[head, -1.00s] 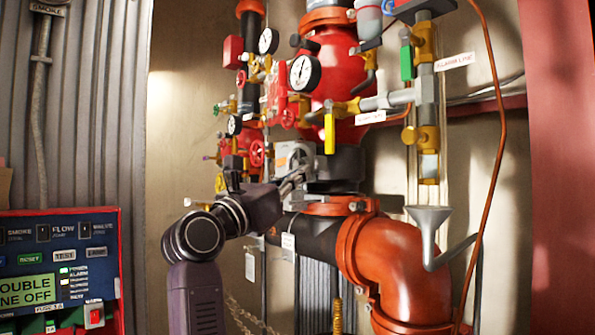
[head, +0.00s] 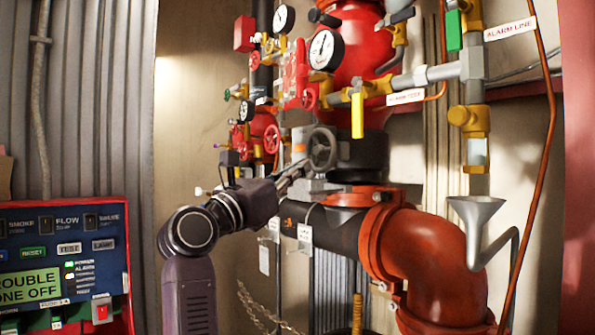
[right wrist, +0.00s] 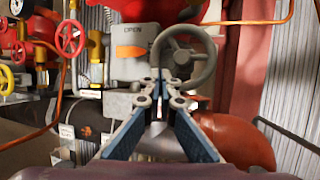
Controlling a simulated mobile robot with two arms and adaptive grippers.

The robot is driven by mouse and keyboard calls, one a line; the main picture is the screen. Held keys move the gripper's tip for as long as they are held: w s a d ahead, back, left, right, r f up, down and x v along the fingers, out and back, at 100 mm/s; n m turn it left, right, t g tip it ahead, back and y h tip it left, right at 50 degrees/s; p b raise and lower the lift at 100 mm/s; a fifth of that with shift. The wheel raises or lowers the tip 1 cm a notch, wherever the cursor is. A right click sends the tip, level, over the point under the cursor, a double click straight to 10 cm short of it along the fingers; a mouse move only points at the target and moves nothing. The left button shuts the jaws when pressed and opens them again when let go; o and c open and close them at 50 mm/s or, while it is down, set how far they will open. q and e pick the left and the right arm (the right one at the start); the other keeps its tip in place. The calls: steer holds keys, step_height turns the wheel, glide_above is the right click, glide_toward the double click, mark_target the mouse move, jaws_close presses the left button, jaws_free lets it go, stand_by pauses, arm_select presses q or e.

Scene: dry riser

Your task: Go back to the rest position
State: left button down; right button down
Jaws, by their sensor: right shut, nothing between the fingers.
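My right gripper (head: 303,168) reaches in from the lower left of the head view on its grey arm. Its fingers are shut with nothing between them. The tips are close to the grey handwheel (head: 322,148) on the valve below the red riser body; I cannot tell if they touch. In the right wrist view the gripper (right wrist: 156,78) points at the left part of the handwheel (right wrist: 184,60), in front of a grey valve housing with an orange OPEN plate (right wrist: 132,52). My left gripper is not in view.
A control panel (head: 62,228) with a green TROUBLE screen stands at lower left. A big orange pipe elbow (head: 435,258) and a grey funnel (head: 475,210) are at right. Gauges, red handwheels (head: 271,139) and a yellow lever (head: 357,115) crowd above the gripper.

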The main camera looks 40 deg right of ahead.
steer(key=a, duration=0.3)
steer(key=shift+s+a, duration=0.1)
steer(key=shift+a, duration=0.15)
